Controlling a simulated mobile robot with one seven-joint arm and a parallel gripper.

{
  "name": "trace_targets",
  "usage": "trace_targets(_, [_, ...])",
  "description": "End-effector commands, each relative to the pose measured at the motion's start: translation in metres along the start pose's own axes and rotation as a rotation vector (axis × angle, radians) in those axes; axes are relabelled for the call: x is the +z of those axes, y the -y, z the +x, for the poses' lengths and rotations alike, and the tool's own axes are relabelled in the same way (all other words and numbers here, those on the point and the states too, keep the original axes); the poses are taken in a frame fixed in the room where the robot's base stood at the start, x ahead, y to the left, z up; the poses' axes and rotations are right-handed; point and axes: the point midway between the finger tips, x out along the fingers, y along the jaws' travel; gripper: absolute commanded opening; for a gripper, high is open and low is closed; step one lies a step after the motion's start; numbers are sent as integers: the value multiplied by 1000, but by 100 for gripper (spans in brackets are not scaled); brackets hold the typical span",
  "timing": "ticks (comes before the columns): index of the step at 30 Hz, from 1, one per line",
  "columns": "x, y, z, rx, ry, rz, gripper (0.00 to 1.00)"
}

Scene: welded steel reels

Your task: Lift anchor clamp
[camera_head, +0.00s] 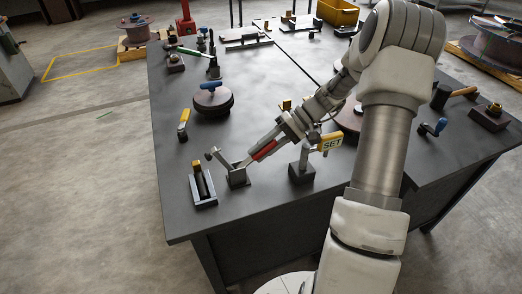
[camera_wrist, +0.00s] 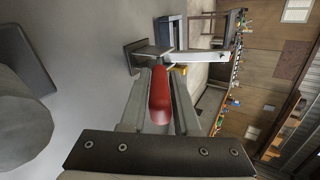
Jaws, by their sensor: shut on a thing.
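The anchor clamp (camera_head: 238,177) is a grey metal clamp with a square base, an arm and a red handle, near the front edge of the dark table. My gripper (camera_head: 266,148) reaches down to it from the right and is shut on the red handle. In the wrist view the red handle (camera_wrist: 160,98) lies between the two fingers of my gripper (camera_wrist: 161,92), with the clamp's metal arm and base (camera_wrist: 148,52) beyond. The handle slopes up toward my gripper in the head view. The fingers partly hide the handle.
A second clamp (camera_head: 301,173) with a yellow SET tag (camera_head: 331,142) stands close to the right. A small tray (camera_head: 204,201) with a dark cylinder is to the left. A reel with a blue knob (camera_head: 212,101) and a yellow-handled tool (camera_head: 184,118) are behind.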

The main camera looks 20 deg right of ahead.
Motion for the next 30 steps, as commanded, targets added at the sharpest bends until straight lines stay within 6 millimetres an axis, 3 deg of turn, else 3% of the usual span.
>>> trace_targets(1, [0, 0, 0, -3, 0, 3, 0])
trace_targets(2, [0, 0, 0, -3, 0, 3, 32])
trace_targets(7, [0, -1, 0, -2, 0, 3, 60])
trace_targets(16, [0, 0, -1, 0, 0, 2, 60])
trace_targets(20, [0, 0, -12, 0, -1, 2, 60])
trace_targets(30, [0, -1, -89, 2, -4, 1, 60])
